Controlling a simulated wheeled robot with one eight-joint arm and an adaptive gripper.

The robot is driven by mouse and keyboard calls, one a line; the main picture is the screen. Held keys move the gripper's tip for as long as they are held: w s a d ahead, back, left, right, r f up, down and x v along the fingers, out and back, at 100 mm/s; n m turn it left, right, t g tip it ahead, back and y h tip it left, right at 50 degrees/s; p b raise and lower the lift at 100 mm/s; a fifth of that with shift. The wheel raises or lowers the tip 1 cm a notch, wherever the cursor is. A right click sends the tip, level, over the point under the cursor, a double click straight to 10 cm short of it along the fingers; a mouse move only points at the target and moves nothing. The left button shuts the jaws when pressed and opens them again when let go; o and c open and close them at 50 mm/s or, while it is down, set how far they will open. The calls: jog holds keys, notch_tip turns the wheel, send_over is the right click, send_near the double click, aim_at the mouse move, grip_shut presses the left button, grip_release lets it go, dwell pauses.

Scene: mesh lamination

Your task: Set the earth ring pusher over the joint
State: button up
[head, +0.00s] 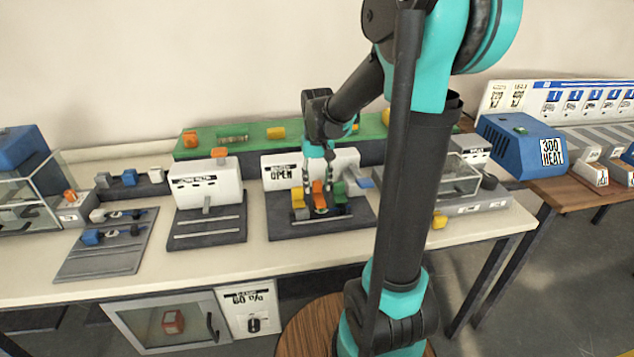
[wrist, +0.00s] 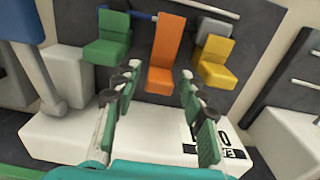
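My gripper (head: 318,172) is over the station with the OPEN label, pointing down. In the wrist view my gripper (wrist: 159,80) has its fingers well apart with nothing between the pads. An upright orange piece (wrist: 166,45) stands just past the fingertips, in line with the gap. The head view also shows the orange piece (head: 320,196), partly hidden by the gripper. No label tells which piece is the earth ring pusher. The joint cannot be made out.
The station's dark base (head: 285,231) lies before its white housing (head: 272,172). A second white station (head: 195,190) stands to the left, and a dark plate with blue parts (head: 105,262) farther left. A glass-sided box (head: 460,180) is to the right. The bench front (head: 200,268) is clear.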

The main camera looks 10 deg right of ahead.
jog(key=shift+w+r, duration=0.1)
notch_tip(320, 180, up, 12)
dwell(0.7)
